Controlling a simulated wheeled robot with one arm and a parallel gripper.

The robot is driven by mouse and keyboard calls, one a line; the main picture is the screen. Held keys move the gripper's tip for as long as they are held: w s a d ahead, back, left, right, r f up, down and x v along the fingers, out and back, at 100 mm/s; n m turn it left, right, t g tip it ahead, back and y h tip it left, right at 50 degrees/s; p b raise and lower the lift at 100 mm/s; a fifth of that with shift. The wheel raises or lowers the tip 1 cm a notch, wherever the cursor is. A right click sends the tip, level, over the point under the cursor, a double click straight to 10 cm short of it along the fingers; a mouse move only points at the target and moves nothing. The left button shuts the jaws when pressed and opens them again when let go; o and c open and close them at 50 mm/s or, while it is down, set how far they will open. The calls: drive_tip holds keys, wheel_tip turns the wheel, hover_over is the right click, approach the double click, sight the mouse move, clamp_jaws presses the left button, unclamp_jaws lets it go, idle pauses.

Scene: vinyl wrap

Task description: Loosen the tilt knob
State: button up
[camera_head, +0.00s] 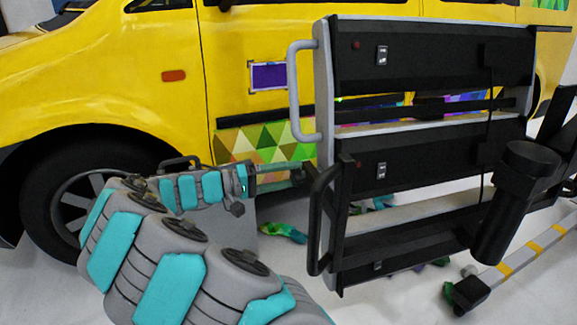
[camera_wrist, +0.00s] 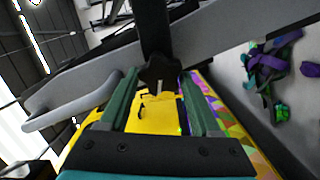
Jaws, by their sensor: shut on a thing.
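The tilt knob (camera_wrist: 160,72) is a dark, lobed knob on a black bracket, at the upper middle of the wrist view. My gripper (camera_wrist: 159,76) has its two green fingers on either side of it, shut on the knob at the fingertips. In the head view my gripper (camera_head: 281,168) reaches in from the left to the side of the black lamp panel frame. The knob is small and dark there, hard to make out against the frame.
The lamp stand has black panels (camera_head: 430,55), a grey side handle (camera_head: 293,90), a black handle (camera_head: 318,215) and a thick black cylinder (camera_head: 500,205). A yellow van (camera_head: 110,70) stands close behind. Coloured vinyl scraps (camera_head: 284,233) lie on the white floor.

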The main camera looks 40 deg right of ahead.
drive_tip(key=n+p, duration=0.5)
drive_tip(key=n, duration=0.1)
drive_tip(key=shift+f+n+p, duration=0.25)
drive_tip(key=shift+n+p, duration=1.1)
drive_tip(key=shift+n, duration=0.15)
drive_tip(key=o, duration=1.4)
drive_tip(key=shift+c, duration=0.2)
drive_tip(key=v, duration=0.8)
drive_tip(key=shift+b, duration=0.45)
